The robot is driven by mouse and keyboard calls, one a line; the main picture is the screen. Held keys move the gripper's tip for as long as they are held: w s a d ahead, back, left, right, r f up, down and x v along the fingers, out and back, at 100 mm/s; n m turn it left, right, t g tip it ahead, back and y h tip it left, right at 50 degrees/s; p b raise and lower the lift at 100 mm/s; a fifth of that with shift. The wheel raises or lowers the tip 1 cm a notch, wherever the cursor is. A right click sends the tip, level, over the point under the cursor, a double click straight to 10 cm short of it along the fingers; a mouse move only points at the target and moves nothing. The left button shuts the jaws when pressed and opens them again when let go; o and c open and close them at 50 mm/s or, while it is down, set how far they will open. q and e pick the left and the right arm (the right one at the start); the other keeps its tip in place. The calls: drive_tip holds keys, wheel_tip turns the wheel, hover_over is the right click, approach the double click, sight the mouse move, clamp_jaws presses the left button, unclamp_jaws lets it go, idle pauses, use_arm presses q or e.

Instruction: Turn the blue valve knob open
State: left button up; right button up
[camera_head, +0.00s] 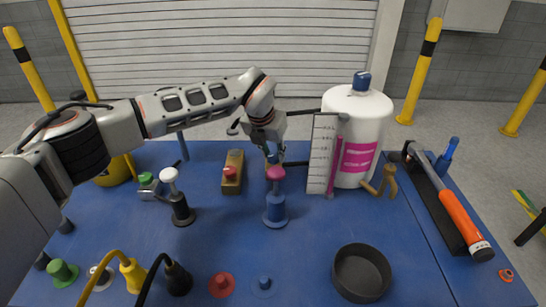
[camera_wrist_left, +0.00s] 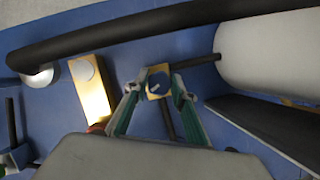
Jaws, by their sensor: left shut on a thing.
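The blue valve knob (camera_wrist_left: 158,82) sits on a small brass-coloured body in the left wrist view, with a pale mark on its top. My left gripper (camera_wrist_left: 157,90) reaches down over it, with one green-lined finger on each side, shut on the knob. In the head view my left gripper (camera_head: 270,148) points down at the back middle of the blue table. There the knob is mostly hidden behind the gripper and a pink-topped lever on a blue base (camera_head: 275,208). My right gripper is not in view.
A brass block with a red button (camera_head: 232,173) stands just left of the gripper. A white tank (camera_head: 357,130) and a ruled gauge panel (camera_head: 322,152) stand close on the right. A hammer (camera_head: 452,205) lies farther right. A black bowl (camera_head: 361,272) is in front.

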use_arm(q)
drive_tip(key=n+y+b, duration=0.1)
drive_tip(key=n+b, duration=0.1)
drive_tip(key=n, duration=0.2)
drive_tip(key=shift+d+n+y, duration=0.1)
drive_tip(key=shift+n+y, duration=0.2)
drive_tip(key=shift+y, duration=0.1)
drive_tip(key=n+y+b, duration=0.1)
drive_tip(key=n+y, duration=0.1)
drive_tip(key=n, duration=0.4)
drive_tip(key=shift+b, duration=0.35)
drive_tip(key=shift+n+g+y+b, duration=0.3)
drive_tip(key=shift+n+y, duration=0.1)
drive_tip(key=shift+n, duration=0.5)
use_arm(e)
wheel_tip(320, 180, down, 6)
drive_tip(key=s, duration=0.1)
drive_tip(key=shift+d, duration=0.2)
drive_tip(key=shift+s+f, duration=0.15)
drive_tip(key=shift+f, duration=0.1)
use_arm(q)
drive_tip(key=o, duration=1.1)
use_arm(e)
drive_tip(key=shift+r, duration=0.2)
